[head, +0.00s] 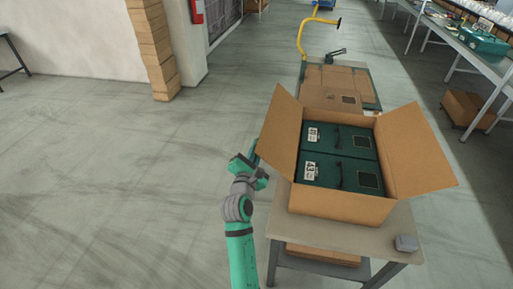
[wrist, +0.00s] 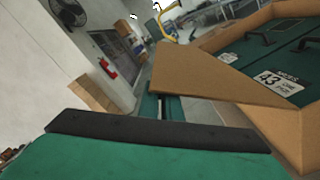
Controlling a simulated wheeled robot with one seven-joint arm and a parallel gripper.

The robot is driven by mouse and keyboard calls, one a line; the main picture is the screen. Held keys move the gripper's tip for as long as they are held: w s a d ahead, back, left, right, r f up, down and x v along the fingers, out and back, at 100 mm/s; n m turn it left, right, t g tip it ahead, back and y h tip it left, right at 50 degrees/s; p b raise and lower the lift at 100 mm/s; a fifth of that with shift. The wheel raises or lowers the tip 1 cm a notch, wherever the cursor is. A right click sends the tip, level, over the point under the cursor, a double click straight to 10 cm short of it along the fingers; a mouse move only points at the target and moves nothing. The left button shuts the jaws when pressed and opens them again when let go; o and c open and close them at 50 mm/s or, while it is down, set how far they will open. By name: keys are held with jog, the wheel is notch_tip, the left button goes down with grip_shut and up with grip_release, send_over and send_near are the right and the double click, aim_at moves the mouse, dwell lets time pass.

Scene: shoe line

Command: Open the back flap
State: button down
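An open cardboard box (head: 345,205) stands on a grey table and holds two dark green shoe boxes (head: 340,158). Its left flap (head: 281,123) and right flap (head: 419,155) stand spread outward. In the head view I cannot clearly make out the back flap at the far edge. My gripper (head: 254,155) is at the left of the box, close beside the left flap and partly hidden by it. In the wrist view a cardboard flap (wrist: 215,78) reaches in front of the green and black gripper part (wrist: 150,145). I cannot tell whether the fingers are open, or touch the flap.
Flat cardboard (head: 326,92) lies on a green-edged surface behind the box. A small grey device (head: 405,243) sits at the table's front right corner. A yellow curved pipe (head: 302,40) stands farther back. A workbench (head: 465,38) runs along the right. The floor at left is clear.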

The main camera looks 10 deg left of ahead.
jog(key=d+r+m, duration=0.3)
jog(key=shift+d+r, duration=0.3)
jog(key=shift+r, duration=0.05)
jog(key=shift+d+r+m, duration=0.4)
jog(key=shift+d+m, duration=0.2)
jog(key=shift+m, duration=0.05)
jog(key=shift+d+r+m, duration=0.35)
jog(key=shift+d+m, duration=0.25)
jog(key=shift+m, duration=0.05)
jog(key=c, duration=2)
grip_release()
